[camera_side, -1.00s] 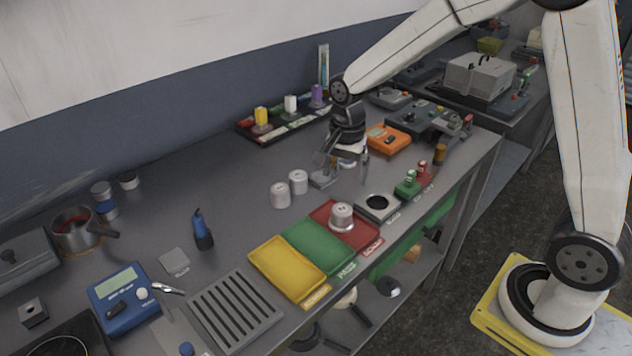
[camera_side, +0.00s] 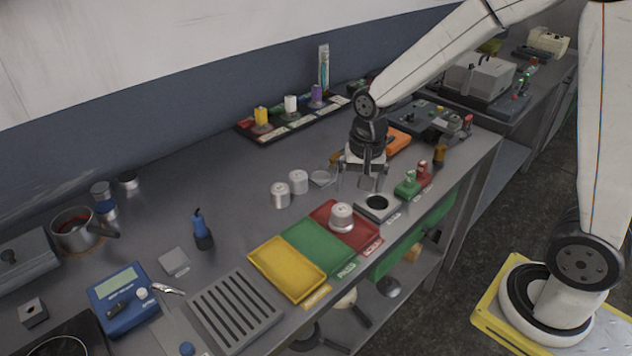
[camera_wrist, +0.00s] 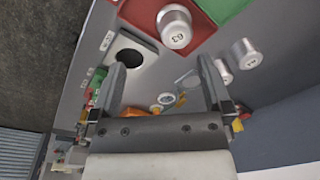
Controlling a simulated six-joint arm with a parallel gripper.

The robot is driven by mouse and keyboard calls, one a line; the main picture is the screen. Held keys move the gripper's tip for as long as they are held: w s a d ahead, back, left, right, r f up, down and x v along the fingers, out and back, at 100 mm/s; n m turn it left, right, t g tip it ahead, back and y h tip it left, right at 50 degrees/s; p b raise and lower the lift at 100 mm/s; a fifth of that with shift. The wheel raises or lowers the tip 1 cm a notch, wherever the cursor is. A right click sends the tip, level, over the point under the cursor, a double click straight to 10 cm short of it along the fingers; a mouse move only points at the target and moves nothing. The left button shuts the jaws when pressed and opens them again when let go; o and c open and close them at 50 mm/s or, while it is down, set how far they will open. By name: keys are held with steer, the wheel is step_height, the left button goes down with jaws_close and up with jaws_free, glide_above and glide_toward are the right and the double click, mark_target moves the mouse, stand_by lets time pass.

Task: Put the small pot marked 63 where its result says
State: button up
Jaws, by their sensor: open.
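Several small silver pots show. One pot (camera_side: 341,216) stands upright on the red tray (camera_side: 324,211); it also shows in the wrist view (camera_wrist: 174,28) with a dark mark on its top that I cannot read surely. Two more pots (camera_side: 280,195) (camera_side: 298,181) stand on the bare bench left of my gripper, their marks not legible. My gripper (camera_side: 363,187) is open and empty, pointing down beside the grey block with a round dark recess (camera_side: 378,206). In the wrist view its two fingers (camera_wrist: 162,65) stand wide apart with no pot between them.
A green tray (camera_side: 318,245) and a yellow tray (camera_side: 287,268) lie beside the red one, with labels along the front. Green (camera_side: 408,186) and red (camera_side: 424,173) pieces stand right of the recessed block. A flat round grey piece (camera_side: 321,178) lies left of my gripper.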

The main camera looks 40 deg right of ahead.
steer(key=s+f+n+t, duration=0.1)
steer(key=s+n, duration=0.7)
steer(key=shift+s+f+n+t, duration=0.3)
steer(key=shift+n, duration=0.1)
